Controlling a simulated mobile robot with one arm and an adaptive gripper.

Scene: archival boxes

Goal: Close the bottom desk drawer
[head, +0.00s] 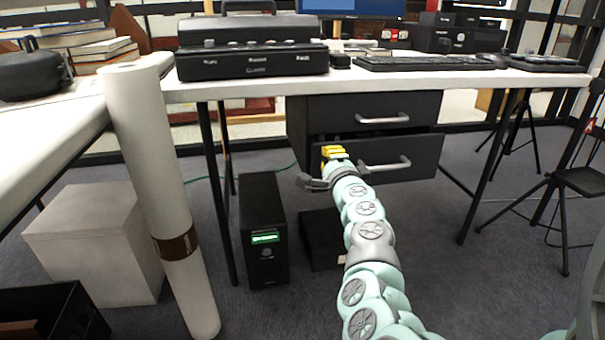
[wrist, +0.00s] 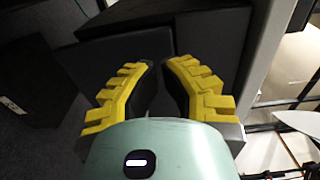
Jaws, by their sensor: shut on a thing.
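The bottom desk drawer (head: 415,164) is a dark front with a silver bar handle (head: 385,164). It stands out from the cabinet, and a dark gap shows above it. The top drawer (head: 400,104) above it has a similar handle and looks closed. My gripper (head: 334,152), with yellow fingers, is at the left part of the bottom drawer front, left of the handle. In the wrist view, the fingertips (wrist: 161,66) are close together against dark panels. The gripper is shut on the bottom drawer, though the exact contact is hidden.
A black computer tower (head: 262,220) stands on the floor left of my arm, with a low dark box (head: 318,240) beside it. A tall white roll (head: 150,170) leans at the left. A desk leg (head: 488,165) and a black stool (head: 580,182) are at the right.

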